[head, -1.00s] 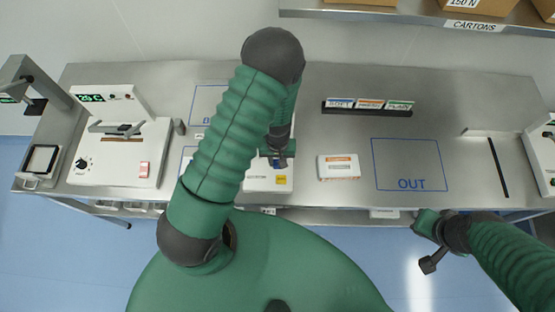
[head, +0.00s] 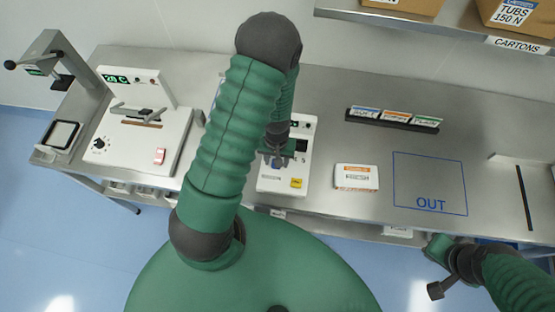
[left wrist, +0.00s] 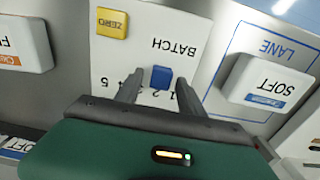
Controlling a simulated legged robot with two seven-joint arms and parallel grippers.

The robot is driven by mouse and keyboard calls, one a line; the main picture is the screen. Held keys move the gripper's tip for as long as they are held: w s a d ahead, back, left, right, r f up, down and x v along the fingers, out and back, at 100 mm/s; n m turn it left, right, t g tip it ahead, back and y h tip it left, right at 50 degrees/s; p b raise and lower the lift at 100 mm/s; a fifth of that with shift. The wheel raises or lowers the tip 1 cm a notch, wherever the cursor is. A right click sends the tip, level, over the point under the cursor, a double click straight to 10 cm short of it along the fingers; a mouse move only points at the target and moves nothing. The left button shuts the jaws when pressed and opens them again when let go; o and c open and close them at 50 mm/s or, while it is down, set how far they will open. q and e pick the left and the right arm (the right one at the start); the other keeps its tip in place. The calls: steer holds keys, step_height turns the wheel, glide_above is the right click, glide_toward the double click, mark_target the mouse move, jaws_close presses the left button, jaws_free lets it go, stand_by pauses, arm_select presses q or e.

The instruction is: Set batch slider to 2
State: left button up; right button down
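The batch slider's blue knob (left wrist: 161,77) sits on a white panel marked BATCH (left wrist: 174,46) in the left wrist view. Digits are printed beside it; a 5 shows to the left and a 2 and 1 lie close to the knob, partly hidden by my gripper. My left gripper (left wrist: 158,80) is open, its fingers on either side of the knob with gaps. In the head view my left gripper (head: 278,160) is over the white machine (head: 270,186), and the knob is hidden. My right gripper (head: 437,270) hangs in front of the table edge; its opening is unclear.
A yellow ZERO button (left wrist: 112,22) is beside the slider. A SOFT carton (left wrist: 265,82) lies in the LANE outline. In the head view, another carton (head: 356,178) lies right of the machine, near the OUT outline (head: 430,203). A sealer-like device (head: 135,135) stands left.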

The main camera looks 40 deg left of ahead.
arm_select(q)
step_height(320, 180, up, 17)
steer(key=shift+f+p, duration=0.15)
steer(key=shift+p, duration=0.3)
stand_by(0.3)
